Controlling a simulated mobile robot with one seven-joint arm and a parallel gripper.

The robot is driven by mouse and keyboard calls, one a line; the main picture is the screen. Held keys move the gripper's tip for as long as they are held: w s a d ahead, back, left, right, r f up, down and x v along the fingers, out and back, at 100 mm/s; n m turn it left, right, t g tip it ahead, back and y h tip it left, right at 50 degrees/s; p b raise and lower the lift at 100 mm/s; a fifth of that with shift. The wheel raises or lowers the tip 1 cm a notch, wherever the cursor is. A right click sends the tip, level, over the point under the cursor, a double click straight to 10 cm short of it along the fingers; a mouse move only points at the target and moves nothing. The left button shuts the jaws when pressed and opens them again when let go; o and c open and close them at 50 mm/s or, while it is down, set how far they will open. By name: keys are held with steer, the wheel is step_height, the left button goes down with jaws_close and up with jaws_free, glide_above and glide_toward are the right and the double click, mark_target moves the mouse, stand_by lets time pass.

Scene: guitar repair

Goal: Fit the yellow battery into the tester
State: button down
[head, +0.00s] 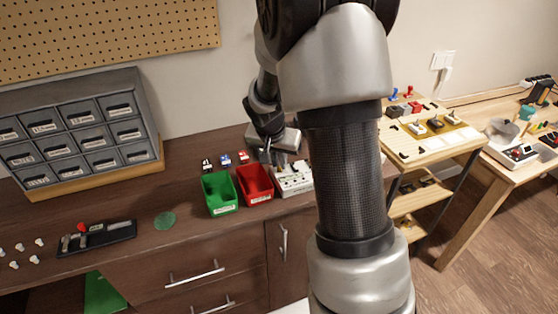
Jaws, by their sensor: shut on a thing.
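My gripper (272,155) is at the back of the dark workbench, just above the left end of a white box with small fittings on top (293,181), which looks like the tester. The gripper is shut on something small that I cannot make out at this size. The yellow battery does not show anywhere else, so it is most likely the held thing. My arm hides the right part of the white box. I cannot tell whether the held thing touches the box.
Green (219,193) and red (254,184) bins stand left of the box. A grey drawer cabinet (75,130) is at left. A black tool tray (97,237) and green disc (165,221) lie in front.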

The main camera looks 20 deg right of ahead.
steer(key=c, duration=1.3)
jaws_free()
steer(key=shift+c, duration=0.2)
step_height(320, 180, up, 7)
steer(key=p, duration=0.4)
